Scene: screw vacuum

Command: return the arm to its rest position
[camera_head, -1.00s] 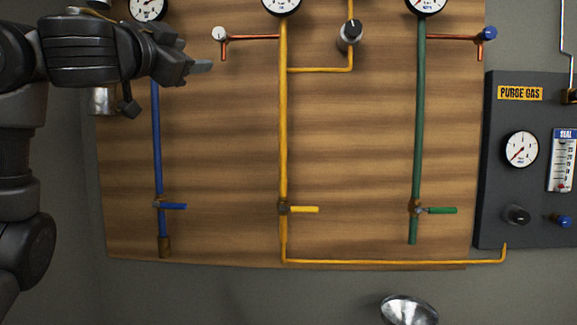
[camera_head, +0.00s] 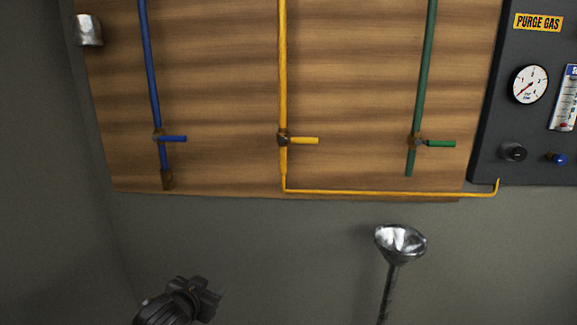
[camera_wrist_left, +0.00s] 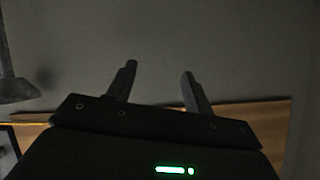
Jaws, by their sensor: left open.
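My left gripper (camera_head: 207,292) is low at the bottom left of the head view, below the wooden board and apart from it. Only its dark wrist and front end show there. In the left wrist view its two fingers (camera_wrist_left: 157,82) stand apart with nothing between them, against a plain grey surface. My right gripper is in neither view.
The wooden panel (camera_head: 220,95) carries blue (camera_head: 150,70), yellow (camera_head: 283,75) and green (camera_head: 424,75) pipes with lever valves. A dark purge gas panel (camera_head: 495,120) is at the right. A metal funnel-shaped fixture (camera_head: 400,242) stands below the board. Grey wall around the gripper is clear.

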